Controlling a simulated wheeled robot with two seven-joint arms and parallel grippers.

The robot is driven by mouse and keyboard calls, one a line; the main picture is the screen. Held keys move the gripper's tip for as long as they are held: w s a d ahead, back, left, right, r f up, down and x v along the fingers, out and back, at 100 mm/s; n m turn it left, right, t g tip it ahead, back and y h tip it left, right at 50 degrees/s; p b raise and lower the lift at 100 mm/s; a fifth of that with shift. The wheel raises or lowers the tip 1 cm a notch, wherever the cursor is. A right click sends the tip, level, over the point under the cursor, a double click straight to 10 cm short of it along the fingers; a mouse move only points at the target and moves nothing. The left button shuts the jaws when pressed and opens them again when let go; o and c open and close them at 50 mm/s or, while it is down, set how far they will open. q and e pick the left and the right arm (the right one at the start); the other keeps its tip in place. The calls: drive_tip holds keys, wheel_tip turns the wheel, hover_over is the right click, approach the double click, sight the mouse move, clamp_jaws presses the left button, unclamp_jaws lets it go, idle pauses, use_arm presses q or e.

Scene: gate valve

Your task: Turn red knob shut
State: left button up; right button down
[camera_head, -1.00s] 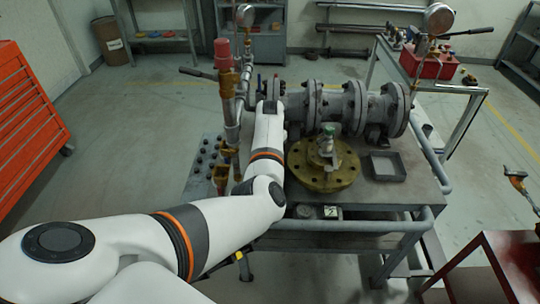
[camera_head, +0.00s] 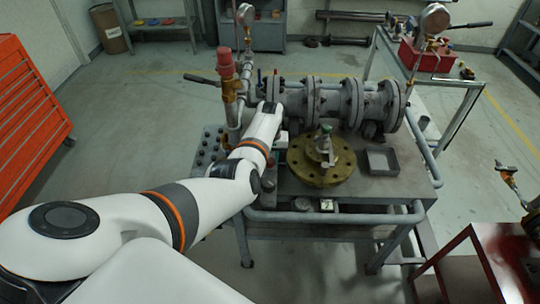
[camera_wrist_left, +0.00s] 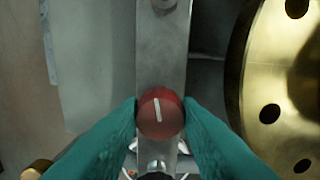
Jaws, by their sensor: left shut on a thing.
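The red knob (camera_wrist_left: 160,104) sits on a narrow grey metal bar (camera_wrist_left: 162,50) in the left wrist view. Its white line stands nearly upright, with the top leaning slightly left. My left gripper (camera_wrist_left: 160,118) has a teal finger against each side of the knob and is shut on it. In the head view my left arm reaches over the work table (camera_head: 405,187), and its white links hide the knob and most of the gripper. My right gripper is not in view.
A brass flange (camera_head: 335,173) stands right of my left gripper, also large in the wrist view (camera_wrist_left: 250,95). A grey flanged pipe (camera_head: 330,103) lies behind. A red-capped brass valve (camera_head: 224,62) rises to the left. A small grey tray (camera_head: 382,162) sits at the right.

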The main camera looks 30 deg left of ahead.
sight(270, 160)
use_arm(q)
drive_tip(key=shift+r+m+p, duration=0.1)
drive_tip(key=shift+m+p, duration=0.2)
drive_tip(key=shift+m, duration=0.8)
drive_tip(key=o, duration=1)
drive_tip(key=shift+c, duration=0.2)
drive_tip(key=shift+r, duration=0.35)
wheel_tip(270, 160, up, 11)
drive_tip(key=shift+r, duration=0.15)
